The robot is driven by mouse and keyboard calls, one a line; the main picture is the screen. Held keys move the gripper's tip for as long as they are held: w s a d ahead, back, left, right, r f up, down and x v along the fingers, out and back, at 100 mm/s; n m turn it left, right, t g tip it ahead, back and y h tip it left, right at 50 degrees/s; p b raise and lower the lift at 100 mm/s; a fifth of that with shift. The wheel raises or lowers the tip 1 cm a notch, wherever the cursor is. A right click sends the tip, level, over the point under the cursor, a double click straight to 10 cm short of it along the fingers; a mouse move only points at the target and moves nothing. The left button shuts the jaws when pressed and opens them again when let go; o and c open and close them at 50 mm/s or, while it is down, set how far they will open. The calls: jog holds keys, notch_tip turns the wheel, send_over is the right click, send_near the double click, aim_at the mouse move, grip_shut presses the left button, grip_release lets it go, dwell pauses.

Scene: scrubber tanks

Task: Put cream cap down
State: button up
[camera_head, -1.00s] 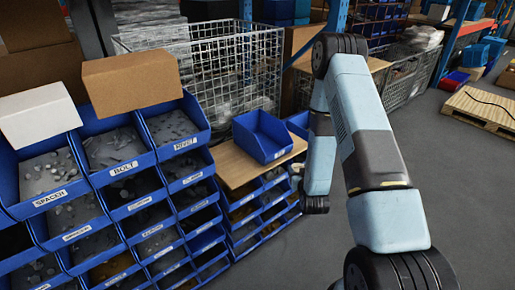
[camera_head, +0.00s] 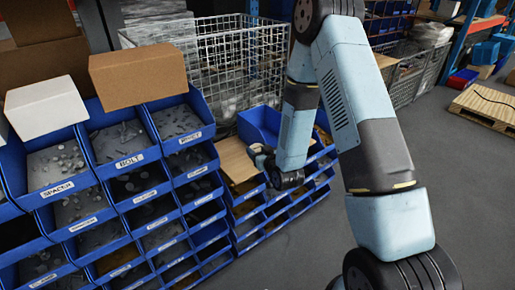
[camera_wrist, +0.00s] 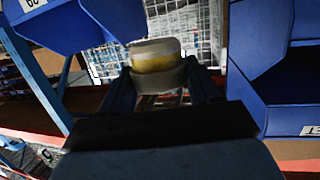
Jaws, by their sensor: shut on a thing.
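The cream cap (camera_wrist: 157,66) is a short, round piece with a yellowish band, seen between the two dark fingers in the wrist view. My gripper (camera_wrist: 160,82) is shut on it. In the head view, my gripper (camera_head: 260,157) is partly hidden by my arm and looks to be over or near the wooden top (camera_head: 236,161) of a low blue bin rack. A small pale patch at its tip may be the cap. I cannot tell how high it is above the wood.
An open blue bin (camera_head: 258,126) stands on the wooden top behind my gripper. Labelled blue bins, among them the bolt bin (camera_head: 125,147), rise at the left, with a brown carton (camera_head: 138,78) and a white box (camera_head: 46,105) on top. A wire cage (camera_head: 225,60) stands behind.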

jog(key=d+f+x, duration=0.1)
jog(key=f+x, duration=0.1)
jog(key=x, duration=0.6)
send_over(249, 161)
notch_tip(249, 161, down, 6)
jog(key=shift+f, duration=1.6)
jog(key=o, duration=1)
